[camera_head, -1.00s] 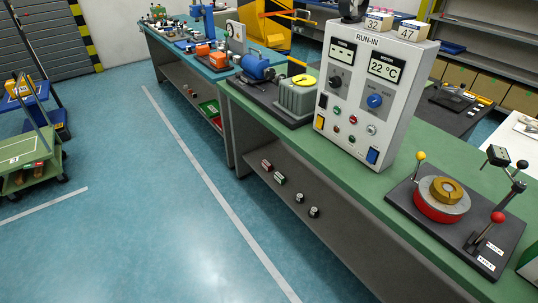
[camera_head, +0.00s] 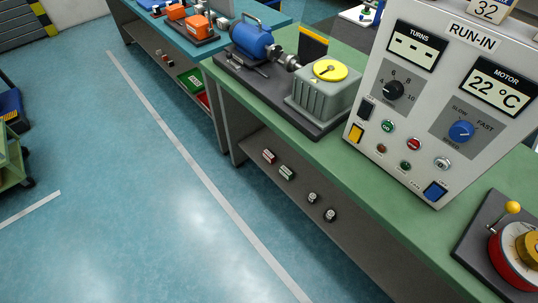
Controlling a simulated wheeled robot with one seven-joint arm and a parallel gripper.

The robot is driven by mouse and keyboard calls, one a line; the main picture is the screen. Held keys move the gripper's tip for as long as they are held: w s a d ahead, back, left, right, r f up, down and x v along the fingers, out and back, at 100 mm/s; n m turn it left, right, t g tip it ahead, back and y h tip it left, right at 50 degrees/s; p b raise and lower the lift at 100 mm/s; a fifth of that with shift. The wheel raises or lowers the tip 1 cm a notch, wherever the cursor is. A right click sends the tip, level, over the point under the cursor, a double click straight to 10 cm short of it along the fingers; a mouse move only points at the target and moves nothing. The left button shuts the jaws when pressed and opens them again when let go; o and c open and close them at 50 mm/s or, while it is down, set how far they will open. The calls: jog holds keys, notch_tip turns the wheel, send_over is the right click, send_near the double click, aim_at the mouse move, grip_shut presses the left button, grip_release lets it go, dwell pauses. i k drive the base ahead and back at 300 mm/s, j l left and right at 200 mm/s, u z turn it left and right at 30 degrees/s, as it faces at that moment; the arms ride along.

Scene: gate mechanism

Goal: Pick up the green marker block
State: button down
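A small green block with a pale face (camera_head: 287,173) lies on the grey lower shelf (camera_head: 262,205) under the green-topped bench. I take it to be the green marker block. A similar red block (camera_head: 269,156) lies just to its left, a little apart. My gripper is not in view, and nothing touches the green block.
Two small black-and-white pieces (camera_head: 312,198) lie to the right on the same shelf. The bench top (camera_head: 370,190) overhangs the shelf and carries a run-in control panel (camera_head: 430,110) and a motor with gearbox (camera_head: 325,85). The blue floor (camera_head: 150,200) before the bench is clear.

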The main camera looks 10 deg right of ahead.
aim_at(285, 173)
jog(key=i+j, duration=0.3)
jog(key=i+j+z, duration=0.1)
jog(key=i+j, duration=0.2)
jog(key=j, duration=0.15)
jog(key=i+j, duration=0.3)
jog(key=i+j+z, duration=0.1)
jog(key=i+j, duration=0.15)
jog(key=j, duration=0.2)
jog(key=i+j, duration=0.3)
jog(key=i+j+z, duration=0.1)
jog(key=i+j, duration=0.15)
jog(key=j, duration=0.25)
jog(key=i+j, duration=0.3)
jog(key=j, duration=0.15)
jog(key=z, duration=0.05)
